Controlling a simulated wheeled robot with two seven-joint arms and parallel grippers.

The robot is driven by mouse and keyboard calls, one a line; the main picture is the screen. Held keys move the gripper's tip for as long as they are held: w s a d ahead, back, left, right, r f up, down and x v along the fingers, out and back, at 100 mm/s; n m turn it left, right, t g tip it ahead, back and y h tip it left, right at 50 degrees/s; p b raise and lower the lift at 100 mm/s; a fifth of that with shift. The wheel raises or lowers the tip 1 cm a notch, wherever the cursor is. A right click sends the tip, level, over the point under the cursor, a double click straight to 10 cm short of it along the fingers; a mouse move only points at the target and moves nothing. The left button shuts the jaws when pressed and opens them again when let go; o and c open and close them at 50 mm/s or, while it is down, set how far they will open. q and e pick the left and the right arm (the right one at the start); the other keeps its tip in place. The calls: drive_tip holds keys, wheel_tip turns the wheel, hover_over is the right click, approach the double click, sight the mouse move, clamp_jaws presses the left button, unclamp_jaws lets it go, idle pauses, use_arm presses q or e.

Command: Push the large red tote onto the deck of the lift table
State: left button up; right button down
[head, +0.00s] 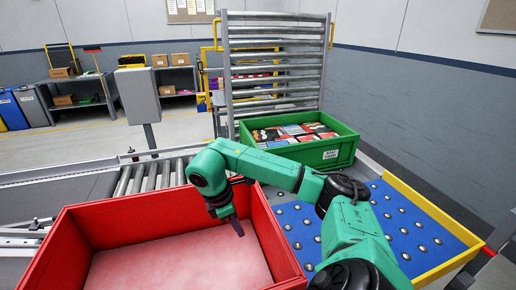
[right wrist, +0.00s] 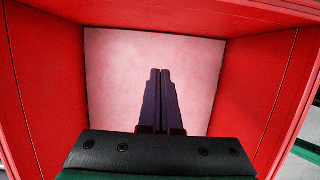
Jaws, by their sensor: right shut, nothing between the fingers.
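The large red tote (head: 165,254) is open-topped and empty, at the lower left of the head view; its near part is cut off by the frame. My right gripper (head: 237,228) is shut and empty, pointing down inside the tote near its right wall. In the right wrist view the closed fingers (right wrist: 161,75) are over the tote's pale floor (right wrist: 195,62), with red walls around; I cannot tell whether they touch. A blue deck with metal balls and a yellow edge (head: 425,235), apparently the lift table's, lies right of the tote. My left gripper is not in view.
A roller conveyor (head: 150,175) lies behind the red tote. A grey wall (head: 430,110) runs along the right. The blue deck's right part is clear.

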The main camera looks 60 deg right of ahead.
drive_tip(key=f, duration=0.1)
hover_over(267, 255)
drive_tip(key=w+a, duration=0.1)
drive_tip(key=a, duration=0.1)
wheel_tip(267, 255, down, 9)
drive_tip(key=shift+w+a+r, duration=0.1)
drive_tip(key=shift+w, duration=0.05)
drive_tip(key=shift+s+d+f+p, duration=0.25)
drive_tip(key=shift+d+p, duration=0.1)
drive_tip(key=shift+p, duration=0.1)
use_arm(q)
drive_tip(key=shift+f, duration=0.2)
use_arm(e)
drive_tip(key=shift+w, duration=0.1)
